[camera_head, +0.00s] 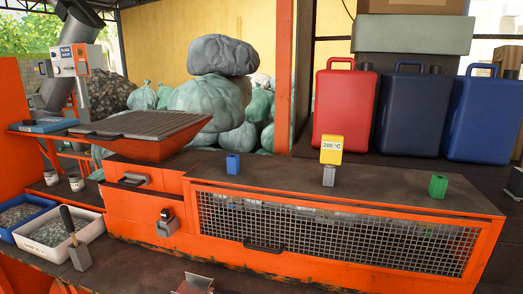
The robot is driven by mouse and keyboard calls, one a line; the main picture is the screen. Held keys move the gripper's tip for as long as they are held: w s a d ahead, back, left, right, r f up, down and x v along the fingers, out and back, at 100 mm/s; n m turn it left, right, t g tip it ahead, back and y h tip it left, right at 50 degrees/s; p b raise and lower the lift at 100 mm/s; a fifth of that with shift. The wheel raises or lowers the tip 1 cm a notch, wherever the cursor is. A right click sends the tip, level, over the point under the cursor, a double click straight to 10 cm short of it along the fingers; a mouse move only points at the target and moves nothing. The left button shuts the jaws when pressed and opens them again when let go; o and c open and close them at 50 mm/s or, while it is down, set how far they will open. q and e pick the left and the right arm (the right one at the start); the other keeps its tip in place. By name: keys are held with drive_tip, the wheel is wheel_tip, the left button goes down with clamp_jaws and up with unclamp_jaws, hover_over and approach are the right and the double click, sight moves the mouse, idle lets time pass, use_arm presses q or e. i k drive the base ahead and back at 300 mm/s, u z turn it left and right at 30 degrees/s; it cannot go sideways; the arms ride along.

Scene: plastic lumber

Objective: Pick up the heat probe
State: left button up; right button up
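A yellow block (331,149) marked "200 °C" stands upright on a small grey base (328,176) on the dark top of the orange machine, right of the middle. It is the only thing in view with a temperature marking, and I cannot tell for sure that it is the heat probe. Neither of my grippers shows in this view.
A blue block (233,164) and a green block (438,186) stand on the same top (380,190). Red (344,108) and blue canisters (400,112) stand behind. A white bin (60,232) of flakes and a trowel-like tool (77,252) are at front left.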

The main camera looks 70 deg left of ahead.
sight(331, 149)
drive_tip(key=u, duration=2.15)
